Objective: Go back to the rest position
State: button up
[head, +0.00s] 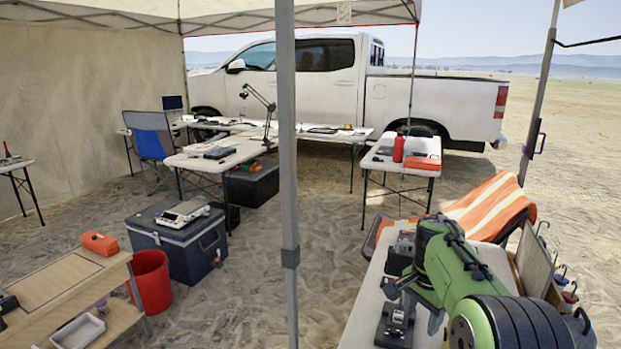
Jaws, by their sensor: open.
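My green and black arm reaches in from the lower right. My gripper (408,303) is at its end, over the near table (362,312) at the lower right. The jaws look apart, with nothing seen between them, though the arm hides part of them. A dark device (396,325) stands on the table just below the gripper. I cannot tell whether they touch.
A tent pole (288,150) stands in the middle. A wooden bench (60,290), a red bucket (150,281) and a dark blue cooler (178,248) are at left. An orange striped lounger (490,208) is behind my arm. Sand between pole and cooler is clear.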

jog(key=s+a+r+n+t, duration=0.1)
jog(key=s+a+r+n, duration=0.1)
jog(key=s+r+n, duration=0.3)
jog(key=s+a+r+t, duration=0.15)
jog(key=s+r, duration=0.25)
jog(key=s, duration=0.4)
jog(key=s+a+f+n+t, duration=0.1)
jog(key=s+a+n, duration=0.1)
jog(key=s, duration=0.6)
jog(key=s+a+f+n+t, duration=0.1)
jog(key=s+n, duration=0.3)
jog(key=s, duration=0.5)
jog(key=shift+s+a+f+y+p, duration=0.15)
jog(key=shift+a+f+y+p, duration=0.25)
jog(key=shift+a+f, duration=0.35)
jog(key=shift+r, duration=0.15)
